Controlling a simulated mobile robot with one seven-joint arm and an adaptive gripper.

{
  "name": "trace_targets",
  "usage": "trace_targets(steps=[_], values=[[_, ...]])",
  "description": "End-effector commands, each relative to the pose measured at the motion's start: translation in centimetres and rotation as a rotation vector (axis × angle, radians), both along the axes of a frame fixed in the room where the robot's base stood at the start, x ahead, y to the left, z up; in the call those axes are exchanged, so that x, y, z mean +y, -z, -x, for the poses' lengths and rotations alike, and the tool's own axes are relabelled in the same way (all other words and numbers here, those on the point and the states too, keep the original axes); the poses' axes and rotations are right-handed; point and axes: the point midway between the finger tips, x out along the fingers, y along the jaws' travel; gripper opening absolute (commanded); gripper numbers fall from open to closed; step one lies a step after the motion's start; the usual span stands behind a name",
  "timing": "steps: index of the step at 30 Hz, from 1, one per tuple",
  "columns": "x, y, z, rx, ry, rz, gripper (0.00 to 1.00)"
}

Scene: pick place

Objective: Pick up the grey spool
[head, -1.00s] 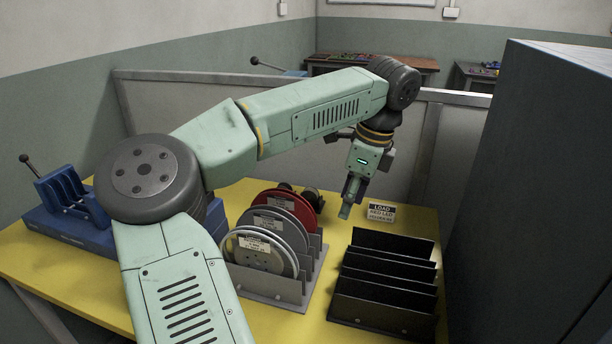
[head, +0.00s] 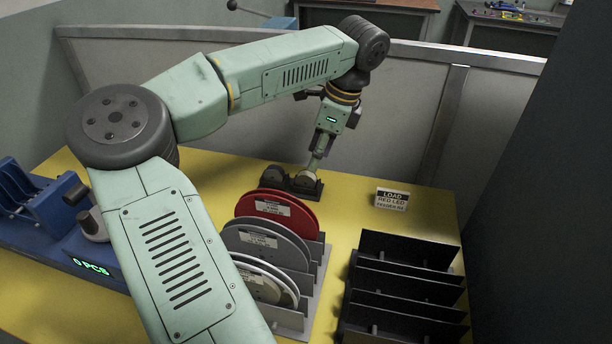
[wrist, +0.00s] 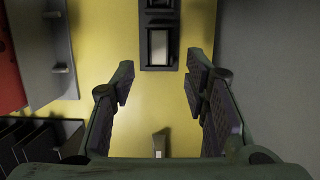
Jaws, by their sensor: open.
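In the head view my gripper (head: 315,165) is just above and behind the holder's right end. A larger grey reel (head: 285,240) stands in the grey rack.
The grey rack (head: 318,270) also holds red (head: 300,212) and white (head: 285,290) reels. A black slotted rack (head: 410,245) stands right, with a LOAD sign (head: 392,198) behind it. A blue machine (head: 45,215) is left. The partition (head: 400,110) closes the back. Yellow tabletop (head: 350,205) lies free between.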

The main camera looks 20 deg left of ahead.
Motion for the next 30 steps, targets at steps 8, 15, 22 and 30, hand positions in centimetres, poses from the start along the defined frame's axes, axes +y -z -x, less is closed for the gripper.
trace_targets(steps=[8, 15, 22, 30], values=[[1.3, 2.7, 0.3, 0.002, 0.000, 0.003, 0.42], [2.1, 5.5, 0.3, -0.001, 0.001, 0.002, 0.42], [2.1, 5.8, 0.3, -0.002, 0.001, 0.001, 0.42], [2.1, 5.7, 0.3, -0.002, 0.001, 0.001, 0.24]])
